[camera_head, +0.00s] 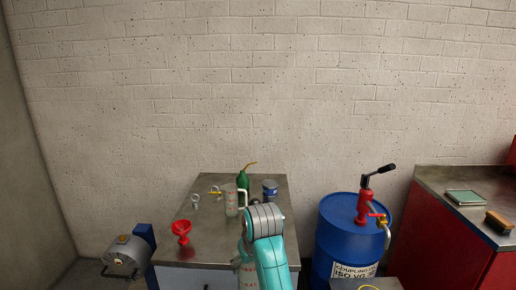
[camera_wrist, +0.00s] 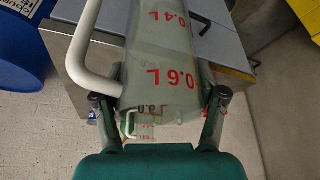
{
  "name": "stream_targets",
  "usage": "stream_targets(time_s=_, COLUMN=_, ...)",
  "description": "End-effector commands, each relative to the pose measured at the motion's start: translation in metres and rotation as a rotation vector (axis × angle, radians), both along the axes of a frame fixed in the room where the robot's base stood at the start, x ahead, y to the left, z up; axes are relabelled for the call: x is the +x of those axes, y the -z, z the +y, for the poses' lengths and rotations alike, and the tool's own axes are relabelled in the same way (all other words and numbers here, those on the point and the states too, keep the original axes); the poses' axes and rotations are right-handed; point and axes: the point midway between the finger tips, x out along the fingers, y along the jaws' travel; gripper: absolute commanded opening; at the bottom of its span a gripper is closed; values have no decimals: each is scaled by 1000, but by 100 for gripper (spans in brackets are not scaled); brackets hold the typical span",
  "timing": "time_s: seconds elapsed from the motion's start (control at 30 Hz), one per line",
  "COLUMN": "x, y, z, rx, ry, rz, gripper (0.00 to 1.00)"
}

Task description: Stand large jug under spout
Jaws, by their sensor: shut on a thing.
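The large jug (camera_wrist: 160,45) is clear with red litre marks and a white handle on its left in the wrist view. My gripper (camera_wrist: 160,106) is shut on it, one finger at each side. In the head view a part of the jug (camera_head: 247,279) shows at the bottom, in front of the table and beside my arm; the arm hides the rest and the fingers. The spout (camera_head: 387,236) hangs from the red hand pump (camera_head: 364,206) on the blue drum (camera_head: 343,232), to the right of and apart from the jug.
A smaller jug (camera_head: 231,200), a green oil can (camera_head: 242,181), a blue tin (camera_head: 270,190) and a red funnel (camera_head: 181,231) stand on the metal table (camera_head: 215,240). A grey stand top (camera_head: 366,284) is in front of the drum. A red cabinet (camera_head: 440,235) is at the right.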

Motion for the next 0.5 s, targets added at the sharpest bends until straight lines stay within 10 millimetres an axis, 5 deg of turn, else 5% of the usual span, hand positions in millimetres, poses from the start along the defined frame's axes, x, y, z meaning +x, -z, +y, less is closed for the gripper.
stream_targets(time_s=0.5, x=-81, y=151, z=-96, rx=-2, ry=184, rz=5, gripper=11)
